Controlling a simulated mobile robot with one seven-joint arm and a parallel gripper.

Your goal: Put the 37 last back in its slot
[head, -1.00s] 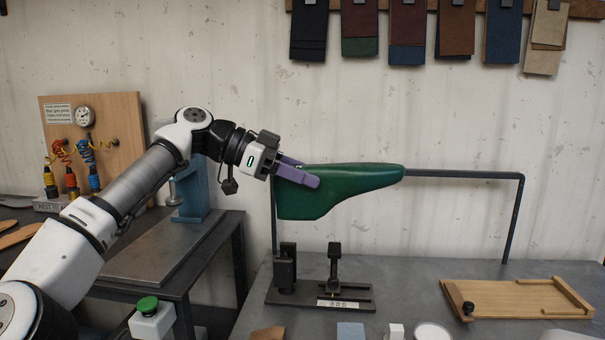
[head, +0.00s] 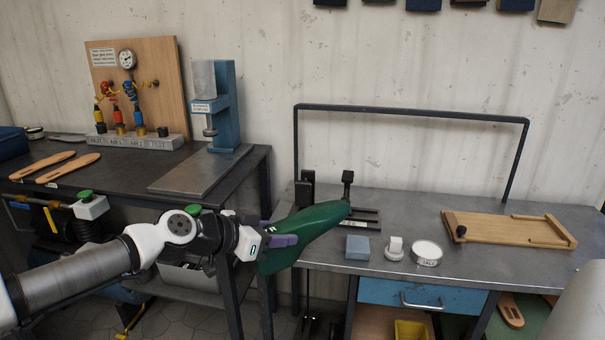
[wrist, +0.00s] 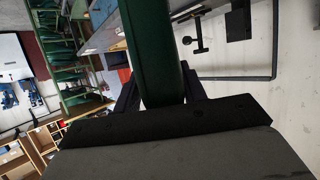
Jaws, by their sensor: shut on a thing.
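A green shoe last (head: 310,232) is held in my gripper (head: 280,241), whose purple fingers are shut on its wide end. The last points to the right, toe slightly raised, in front of the gap between the two benches. In the wrist view the green last (wrist: 150,50) runs up from between the two dark fingers. No number can be read on it. Shelves with green lasts (wrist: 65,60) show at the left of the wrist view. I cannot tell which slot there is empty.
The right bench (head: 400,205) holds a black clamp stand (head: 347,190), a grey block (head: 357,247), a white round tin (head: 426,253) and a wooden tray (head: 500,232). The left bench holds a blue press (head: 226,110). A black frame (head: 410,113) rises behind.

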